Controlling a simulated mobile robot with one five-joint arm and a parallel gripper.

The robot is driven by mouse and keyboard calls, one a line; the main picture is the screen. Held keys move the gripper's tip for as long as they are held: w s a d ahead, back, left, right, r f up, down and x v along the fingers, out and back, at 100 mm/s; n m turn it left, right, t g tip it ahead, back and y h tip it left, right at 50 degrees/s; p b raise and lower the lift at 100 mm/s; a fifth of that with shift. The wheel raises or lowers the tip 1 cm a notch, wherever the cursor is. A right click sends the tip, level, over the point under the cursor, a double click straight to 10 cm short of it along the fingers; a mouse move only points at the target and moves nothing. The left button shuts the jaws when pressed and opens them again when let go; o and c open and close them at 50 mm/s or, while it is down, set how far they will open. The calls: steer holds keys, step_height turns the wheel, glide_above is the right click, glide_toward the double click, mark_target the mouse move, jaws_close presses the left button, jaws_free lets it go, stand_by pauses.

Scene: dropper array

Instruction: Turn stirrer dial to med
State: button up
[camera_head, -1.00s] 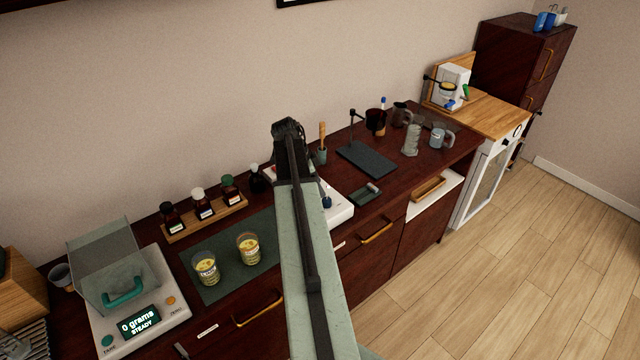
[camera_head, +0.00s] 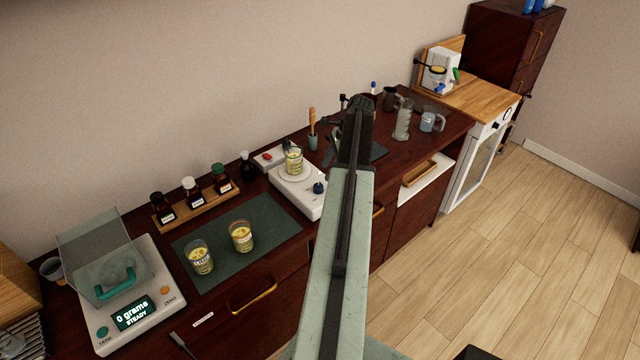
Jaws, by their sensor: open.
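The stirrer (camera_head: 308,206) is a white flat unit on the dark counter, left of my arm. A beaker of yellow liquid (camera_head: 293,161) stands on its round plate. Its dark blue dial (camera_head: 318,187) is on the front right part, close to my arm's left edge. The dial's setting marks are too small to read. My gripper (camera_head: 332,146) is at the far end of the arm, beyond and above the dial and apart from it. It is open and partly hidden by my arm.
Two yellow-filled beakers (camera_head: 241,236) stand on a green mat (camera_head: 275,222). A scale (camera_head: 145,330), a bottle rack (camera_head: 188,219) and a pestle in a cup (camera_head: 312,130) are nearby. The floor at right is clear.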

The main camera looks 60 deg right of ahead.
mark_target(319, 185)
steer(key=b+x, duration=0.7)
steer(key=x, duration=0.1)
steer(key=shift+r, duration=0.1)
